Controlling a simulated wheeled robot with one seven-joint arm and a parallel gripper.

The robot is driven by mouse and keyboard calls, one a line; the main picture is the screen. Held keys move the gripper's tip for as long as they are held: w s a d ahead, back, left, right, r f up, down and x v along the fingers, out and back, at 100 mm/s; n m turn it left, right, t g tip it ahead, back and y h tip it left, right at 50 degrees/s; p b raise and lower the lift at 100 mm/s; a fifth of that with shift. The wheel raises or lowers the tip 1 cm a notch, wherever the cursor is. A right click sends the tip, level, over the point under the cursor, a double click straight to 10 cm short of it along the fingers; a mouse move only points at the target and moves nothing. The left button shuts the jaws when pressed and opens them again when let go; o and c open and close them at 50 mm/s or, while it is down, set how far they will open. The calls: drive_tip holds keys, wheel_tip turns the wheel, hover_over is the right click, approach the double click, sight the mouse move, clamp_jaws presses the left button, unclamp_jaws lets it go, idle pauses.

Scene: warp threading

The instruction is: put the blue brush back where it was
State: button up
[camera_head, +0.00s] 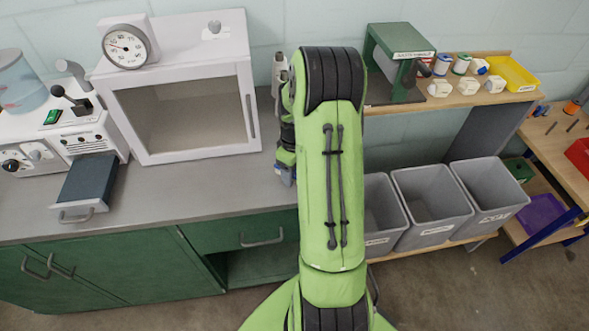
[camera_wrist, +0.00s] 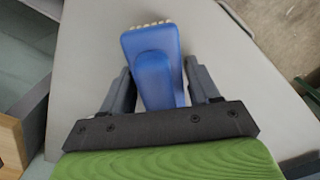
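The blue brush (camera_wrist: 154,60) is between the two fingers of my gripper (camera_wrist: 160,75) in the wrist view. The fingers close on its sides, and its pale bristles show at the far end, beyond the fingertips. In the head view a small blue part of the brush (camera_head: 286,174) shows at the left side of my green arm, over the grey counter (camera_head: 230,185) near its right end. My arm hides most of the gripper there. I cannot tell whether the brush touches the counter.
A white open-fronted cabinet (camera_head: 253,105) with a dial stands on the counter to the left. A drawer-like tray (camera_head: 85,185) juts out at far left. Right of my arm are a green stand (camera_head: 372,70), a wooden shelf (camera_head: 450,98) with spools, and grey bins (camera_head: 430,205). Counter front is clear.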

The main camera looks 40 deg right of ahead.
drive_tip(key=shift+o, duration=1)
